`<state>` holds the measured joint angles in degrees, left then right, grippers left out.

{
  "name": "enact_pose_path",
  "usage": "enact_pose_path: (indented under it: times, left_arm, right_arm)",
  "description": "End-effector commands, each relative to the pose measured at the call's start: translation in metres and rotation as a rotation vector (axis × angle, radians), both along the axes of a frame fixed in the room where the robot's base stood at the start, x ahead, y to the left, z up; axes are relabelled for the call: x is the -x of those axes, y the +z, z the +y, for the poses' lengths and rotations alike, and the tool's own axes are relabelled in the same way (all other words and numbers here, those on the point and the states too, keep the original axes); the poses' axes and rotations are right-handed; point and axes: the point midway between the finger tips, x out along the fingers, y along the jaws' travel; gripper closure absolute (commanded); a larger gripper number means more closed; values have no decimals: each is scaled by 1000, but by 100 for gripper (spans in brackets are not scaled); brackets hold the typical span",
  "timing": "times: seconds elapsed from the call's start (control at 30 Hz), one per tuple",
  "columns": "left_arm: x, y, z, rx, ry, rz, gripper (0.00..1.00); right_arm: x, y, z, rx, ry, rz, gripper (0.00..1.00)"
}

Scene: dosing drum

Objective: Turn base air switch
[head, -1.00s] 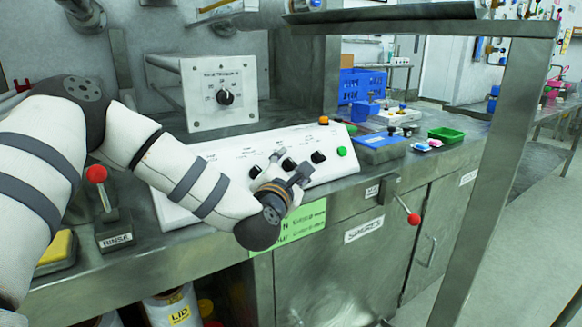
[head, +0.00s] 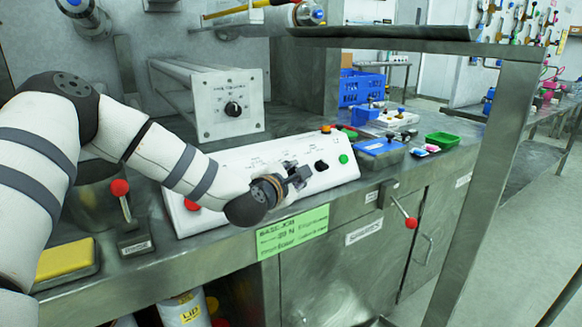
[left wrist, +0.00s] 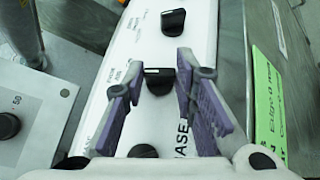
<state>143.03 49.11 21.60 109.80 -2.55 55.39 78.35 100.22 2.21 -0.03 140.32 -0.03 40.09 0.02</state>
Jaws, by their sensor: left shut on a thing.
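A white sloped control panel (head: 232,165) stands on the steel bench, with black rotary knobs along its face. My right gripper is not in view.
A green button (head: 343,159) and an orange button (head: 326,129) are at the panel's right end. A red-knobbed lever (head: 120,188) stands at left, and another red-ended lever (head: 411,222) sticks out at the bench front. A grey-white dial box (head: 232,112) stands behind.

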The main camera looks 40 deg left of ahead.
Motion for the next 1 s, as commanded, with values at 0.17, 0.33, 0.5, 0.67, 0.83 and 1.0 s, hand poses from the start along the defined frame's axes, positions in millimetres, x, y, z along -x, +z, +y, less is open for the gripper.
enact_pose_path:
  times: [0.17, 0.33, 0.5, 0.67, 0.83, 1.0]
  left_arm:
    - [1, 17, 3, -53, -91, 107, 100]
    - [-1, 15, 4, -105, -181, 229, 100]
    - [-3, 13, 5, -152, -262, 343, 100]
    - [-4, 12, 6, -186, -326, 428, 100]
    - [-5, 12, 6, -211, -376, 495, 100]
    - [-5, 12, 6, -226, -405, 534, 100]
  right_arm:
    - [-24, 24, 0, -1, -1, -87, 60]
    - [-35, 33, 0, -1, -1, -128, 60]
    - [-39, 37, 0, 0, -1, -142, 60]
    - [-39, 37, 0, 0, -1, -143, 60]
    - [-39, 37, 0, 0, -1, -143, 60]
    - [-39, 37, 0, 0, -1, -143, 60]
